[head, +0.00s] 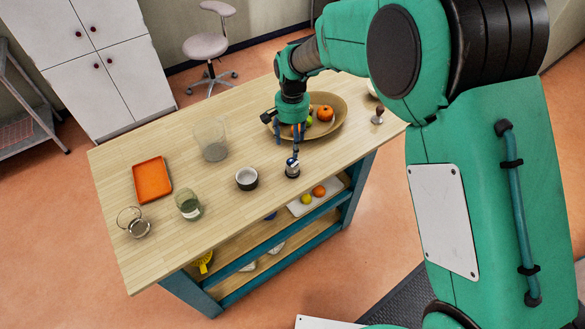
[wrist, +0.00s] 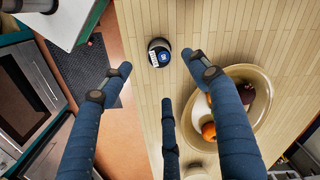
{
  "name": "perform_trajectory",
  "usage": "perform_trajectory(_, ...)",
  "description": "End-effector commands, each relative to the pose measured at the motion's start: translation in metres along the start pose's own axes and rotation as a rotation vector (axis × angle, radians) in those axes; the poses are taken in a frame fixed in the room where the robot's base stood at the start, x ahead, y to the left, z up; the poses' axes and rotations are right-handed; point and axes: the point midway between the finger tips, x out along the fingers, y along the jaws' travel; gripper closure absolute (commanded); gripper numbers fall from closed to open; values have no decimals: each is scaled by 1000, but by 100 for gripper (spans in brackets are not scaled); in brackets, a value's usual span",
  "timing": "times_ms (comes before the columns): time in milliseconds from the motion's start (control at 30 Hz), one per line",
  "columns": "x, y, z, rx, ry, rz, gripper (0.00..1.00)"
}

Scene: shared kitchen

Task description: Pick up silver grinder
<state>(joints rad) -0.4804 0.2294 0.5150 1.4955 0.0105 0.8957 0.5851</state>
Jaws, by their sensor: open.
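A small round silver and dark item with blue on it, which looks like the silver grinder (head: 292,169), stands on the wooden table near its front edge. In the wrist view the grinder (wrist: 158,53) is seen from above, just beyond the spread fingers. My gripper (head: 289,143) points down over the table, its fingers open and empty. One finger overlaps the top of the grinder in the head view; I cannot tell whether they touch. In the wrist view my gripper (wrist: 160,82) has its blue fingers spread wide, with nothing between them.
A wide bowl (head: 338,129) with fruit stands close beside my gripper. A dark-rimmed cup (head: 246,179) is left of the grinder. A clear container (head: 211,140), a glass jar (head: 188,206) and an orange tray (head: 152,180) are farther left. A small dark-topped item (head: 377,117) stands right.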

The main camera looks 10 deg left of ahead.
Motion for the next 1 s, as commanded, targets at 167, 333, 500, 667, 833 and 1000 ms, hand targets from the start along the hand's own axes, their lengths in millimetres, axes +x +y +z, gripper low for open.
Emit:
perform_trajectory(167, 27, 1, 1, 0, -3, 2, 40)
perform_trajectory(333, 52, 1, 0, 0, -2, 1, 40)
perform_trajectory(500, 69, 1, 0, 0, -1, 1, 40)
perform_trajectory(667, 74, 0, 0, 0, -1, 1, 40)
perform_trajectory(833, 73, 0, 0, 0, -1, 0, 40)
perform_trajectory(1000, 75, 1, 0, 0, -1, 1, 40)
